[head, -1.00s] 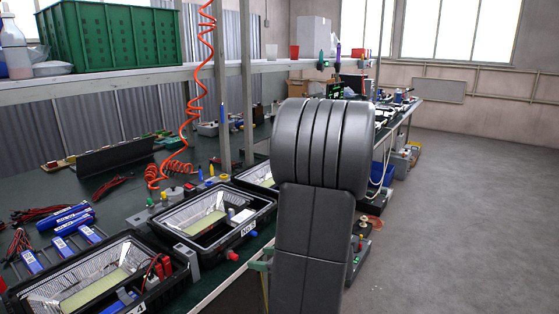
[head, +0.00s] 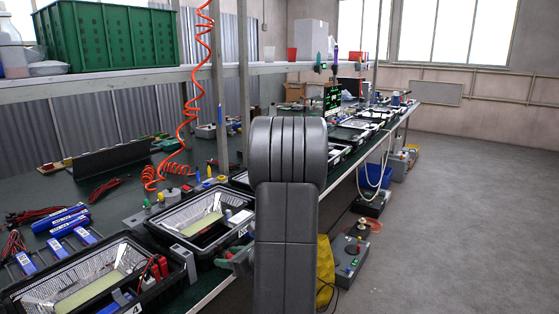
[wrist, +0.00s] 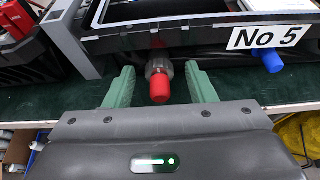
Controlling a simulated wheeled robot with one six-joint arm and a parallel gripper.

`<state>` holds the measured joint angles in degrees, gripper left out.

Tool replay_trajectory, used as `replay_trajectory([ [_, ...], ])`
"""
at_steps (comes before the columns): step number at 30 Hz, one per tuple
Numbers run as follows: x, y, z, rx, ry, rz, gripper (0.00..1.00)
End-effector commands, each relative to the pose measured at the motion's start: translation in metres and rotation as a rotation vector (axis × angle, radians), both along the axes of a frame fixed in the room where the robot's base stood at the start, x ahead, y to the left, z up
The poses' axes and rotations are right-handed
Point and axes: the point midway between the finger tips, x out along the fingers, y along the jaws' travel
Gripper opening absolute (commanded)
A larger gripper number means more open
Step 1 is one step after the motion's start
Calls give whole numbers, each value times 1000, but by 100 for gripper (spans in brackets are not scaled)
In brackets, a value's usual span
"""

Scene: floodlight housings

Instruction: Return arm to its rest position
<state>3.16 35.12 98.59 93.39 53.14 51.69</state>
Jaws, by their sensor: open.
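My gripper (wrist: 160,85) shows in the wrist view with two green fingers spread apart and nothing held. A red-tipped connector (wrist: 159,88) on the front of the housing labelled No 5 (wrist: 200,18) appears between the fingers, with a gap on each side. In the head view my arm stands upright in the middle. Part of my gripper shows to the left of it, beside the black housing (head: 168,236) at the bench edge; the rest is hidden behind my arm.
The green-topped bench (head: 115,208) runs along the left with several housings and blue packs (head: 60,220). A coiled orange hose (head: 190,100) hangs over it. A yellow bag (head: 324,270) and a grey box (head: 350,252) are low beside my arm. The floor (head: 460,220) at right is open.

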Motion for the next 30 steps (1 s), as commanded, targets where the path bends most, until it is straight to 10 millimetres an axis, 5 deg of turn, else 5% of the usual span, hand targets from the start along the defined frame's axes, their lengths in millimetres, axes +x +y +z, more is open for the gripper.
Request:
replay_trajectory([
  [14, -5, -9, 6, 1, -1, -3, 50],
  [30, -52, -80, 41, -1, -1, -4, 50],
])
